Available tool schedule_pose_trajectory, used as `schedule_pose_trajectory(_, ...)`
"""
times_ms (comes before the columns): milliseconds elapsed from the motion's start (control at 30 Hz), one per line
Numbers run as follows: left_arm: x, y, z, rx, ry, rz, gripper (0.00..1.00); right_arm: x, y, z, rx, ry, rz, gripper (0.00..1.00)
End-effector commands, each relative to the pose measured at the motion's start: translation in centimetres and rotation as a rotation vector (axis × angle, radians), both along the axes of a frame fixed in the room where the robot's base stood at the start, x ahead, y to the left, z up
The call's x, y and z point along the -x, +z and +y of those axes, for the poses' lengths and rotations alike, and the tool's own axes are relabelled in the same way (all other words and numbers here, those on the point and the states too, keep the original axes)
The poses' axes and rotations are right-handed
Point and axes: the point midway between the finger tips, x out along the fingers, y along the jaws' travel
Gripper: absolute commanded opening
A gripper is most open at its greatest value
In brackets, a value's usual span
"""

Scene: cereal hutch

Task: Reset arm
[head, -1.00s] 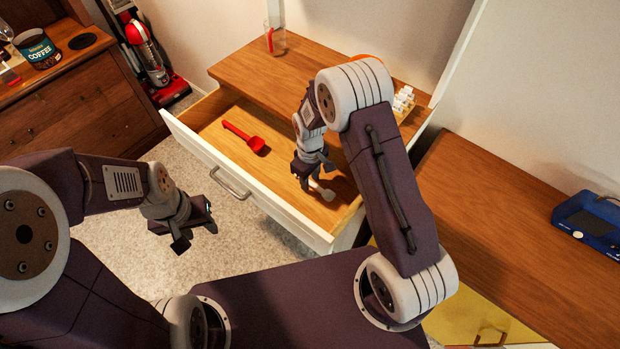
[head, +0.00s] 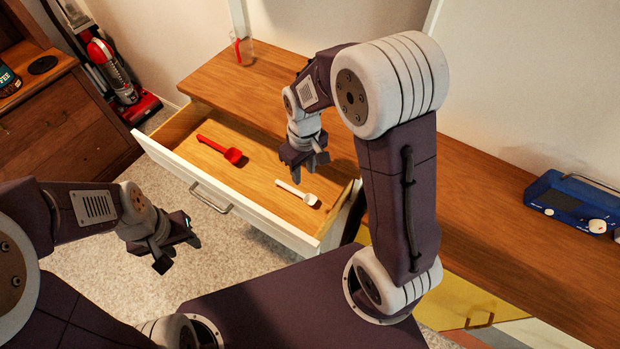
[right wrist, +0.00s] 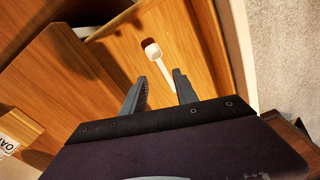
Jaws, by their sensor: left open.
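My right gripper (head: 304,164) is raised above the open drawer. In the right wrist view its two fingers (right wrist: 160,92) stand apart with nothing between them. A white scoop (head: 297,194) lies on the drawer floor below it, apart from the fingers; it also shows in the right wrist view (right wrist: 153,51). A red scoop (head: 220,149) lies in the drawer further left. My left gripper (head: 176,250) is open and empty, out over the carpet in front of the drawer.
The white-fronted drawer (head: 165,158) is pulled out below a wooden counter (head: 215,81). A clear cup with a red item (head: 242,50) stands on the counter. A blue device (head: 570,203) sits on the right counter. A red vacuum (head: 112,73) stands back left.

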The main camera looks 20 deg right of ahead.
Motion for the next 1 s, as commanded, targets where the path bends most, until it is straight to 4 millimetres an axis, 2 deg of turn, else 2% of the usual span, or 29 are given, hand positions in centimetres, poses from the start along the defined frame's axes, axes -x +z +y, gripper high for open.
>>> schedule_pose_trajectory(33,0.0,0.0,0.0,0.000,0.000,0.000,0.44,2.4,0.5,-1.1,-0.007,-0.100,-0.016,0.35)
schedule_pose_trajectory(100,0.0,0.0,0.0,0.000,0.000,0.000,0.44,5.4,0.6,-2.1,-0.018,-0.231,-0.036,0.35)
schedule_pose_trajectory(200,0.0,0.0,0.0,0.000,0.000,0.000,0.44,8.4,0.4,-3.0,-0.029,-0.362,-0.056,0.35)
schedule_pose_trajectory(267,0.0,0.0,0.0,0.000,0.000,0.000,0.44,9.4,0.3,-3.2,-0.032,-0.405,-0.061,0.35)
schedule_pose_trajectory(533,0.0,0.1,0.0,0.000,0.000,0.000,0.44,9.8,0.4,-3.3,-0.034,-0.421,-0.061,0.35)
schedule_pose_trajectory(667,0.0,2.5,0.0,0.000,0.000,0.000,0.44,9.8,2.8,-3.3,-0.034,-0.420,-0.061,0.35)
schedule_pose_trajectory(767,0.0,1.9,0.0,0.000,0.000,-0.001,0.44,9.8,2.1,-3.3,-0.034,-0.419,-0.061,0.35)
schedule_pose_trajectory(1000,0.0,1.8,0.0,0.000,0.000,0.000,0.44,9.8,2.1,-3.3,-0.033,-0.419,-0.060,0.35)
